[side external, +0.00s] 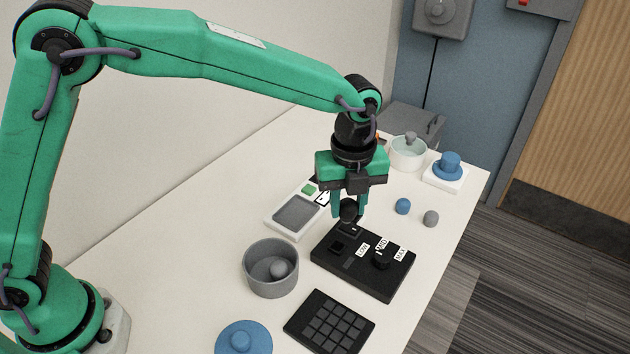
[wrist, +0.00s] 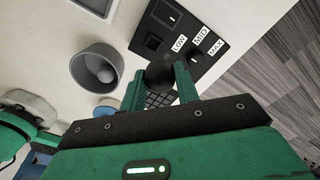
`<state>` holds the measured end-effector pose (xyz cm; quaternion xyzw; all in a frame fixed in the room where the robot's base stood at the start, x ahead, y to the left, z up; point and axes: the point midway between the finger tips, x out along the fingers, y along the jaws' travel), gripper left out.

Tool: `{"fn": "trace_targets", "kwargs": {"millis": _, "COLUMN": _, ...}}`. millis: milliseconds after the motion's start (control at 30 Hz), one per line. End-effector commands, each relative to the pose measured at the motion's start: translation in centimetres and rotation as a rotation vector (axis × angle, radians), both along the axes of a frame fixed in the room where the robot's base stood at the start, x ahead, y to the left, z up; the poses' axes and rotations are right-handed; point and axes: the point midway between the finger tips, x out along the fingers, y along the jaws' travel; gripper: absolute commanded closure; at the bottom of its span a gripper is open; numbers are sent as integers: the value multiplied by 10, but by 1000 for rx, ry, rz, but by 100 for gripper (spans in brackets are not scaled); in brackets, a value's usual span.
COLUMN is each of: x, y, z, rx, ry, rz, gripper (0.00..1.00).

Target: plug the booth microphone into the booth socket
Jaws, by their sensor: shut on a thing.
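My gripper (side external: 349,213) points down over the back left corner of a black panel (side external: 385,279). It is shut on a dark, round-headed piece, seemingly the booth microphone (side external: 349,208). In the wrist view the microphone (wrist: 160,69) shows as a dark ball between the green fingers; its lower end is hidden. The panel (wrist: 218,45) carries a small dark rectangle with a light mark (wrist: 172,16), a dark square (wrist: 153,41) and a black knob (side external: 381,259) by LOW, MID and MAX labels. I cannot tell which opening is the booth socket, or whether the microphone touches the panel.
A grey bowl (side external: 270,268) holding a ball, a black keypad (side external: 330,322) and a blue lidded thing (side external: 243,341) are nearer. A white device (side external: 291,217) lies behind left. Small blue (side external: 403,206) and grey (side external: 431,218) pieces stand right, near the table edge.

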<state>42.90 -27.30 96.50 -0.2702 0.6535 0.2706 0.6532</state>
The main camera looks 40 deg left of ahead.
Motion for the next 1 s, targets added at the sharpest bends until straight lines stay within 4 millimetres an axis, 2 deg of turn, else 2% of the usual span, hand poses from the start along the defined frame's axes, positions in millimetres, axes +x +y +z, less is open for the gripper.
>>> {"fn": "trace_targets", "kwargs": {"millis": 233, "x": -4, "y": 12, "z": 0, "rx": -1, "ry": -1, "rz": 1, "gripper": 91}}
{"fn": "trace_targets", "kwargs": {"millis": 567, "x": -4, "y": 13, "z": 0, "rx": -1, "ry": -1, "rz": 0, "gripper": 91}}
{"fn": "trace_targets", "kwargs": {"millis": 1000, "x": -4, "y": 13, "z": -10, "rx": 0, "ry": 0, "rz": 0, "gripper": 91}}
